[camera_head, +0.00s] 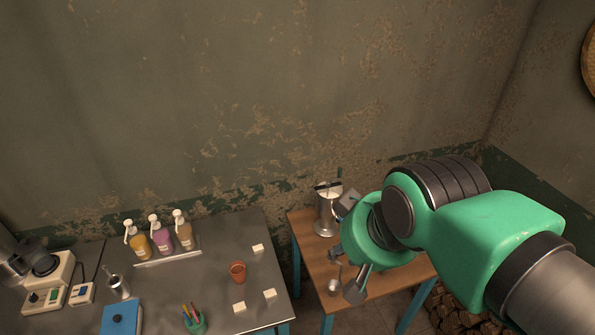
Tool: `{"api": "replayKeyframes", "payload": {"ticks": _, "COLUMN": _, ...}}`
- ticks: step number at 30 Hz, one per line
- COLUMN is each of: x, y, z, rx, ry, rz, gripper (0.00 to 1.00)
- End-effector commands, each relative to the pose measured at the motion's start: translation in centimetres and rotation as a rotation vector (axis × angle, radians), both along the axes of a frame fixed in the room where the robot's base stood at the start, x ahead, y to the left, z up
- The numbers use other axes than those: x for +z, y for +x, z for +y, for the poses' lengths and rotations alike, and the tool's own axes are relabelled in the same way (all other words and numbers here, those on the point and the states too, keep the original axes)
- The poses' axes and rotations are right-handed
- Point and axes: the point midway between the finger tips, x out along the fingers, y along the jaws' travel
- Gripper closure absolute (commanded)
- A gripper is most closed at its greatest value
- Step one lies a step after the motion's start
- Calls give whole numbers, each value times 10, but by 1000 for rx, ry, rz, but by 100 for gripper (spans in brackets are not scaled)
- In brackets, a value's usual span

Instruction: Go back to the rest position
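My green arm reaches in from the right over a small wooden table. My gripper (345,272) hangs above that table, and its two grey fingers look spread apart with nothing seen between them. A metal pot (325,216) with pale contents stands on the wooden table (308,247), to the left of and behind my gripper. A small metal vessel (334,286) with a thin handle is on the table just left of the fingers. My wrist hides part of the table.
A grey table (215,262) at the left holds several pump bottles (163,240), a terracotta pot (237,271), white blocks (269,293), a blue book (120,317), a pen cup (195,321) and a lab device (47,270). Firewood (460,312) lies at lower right. The wall is behind.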

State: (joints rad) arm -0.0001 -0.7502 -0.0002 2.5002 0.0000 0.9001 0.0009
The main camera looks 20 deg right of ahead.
Motion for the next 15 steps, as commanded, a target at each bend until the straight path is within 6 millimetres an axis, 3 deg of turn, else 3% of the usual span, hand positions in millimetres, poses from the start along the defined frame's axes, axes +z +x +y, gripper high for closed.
{"api": "replayKeyframes", "payload": {"ticks": 8, "x": -36, "y": 0, "z": 0, "rx": 1, "ry": 0, "rz": 0, "gripper": 73}}
{"api": "replayKeyframes", "payload": {"ticks": 15, "x": -82, "y": 0, "z": 0, "rx": 1, "ry": 0, "rz": 0, "gripper": 73}}
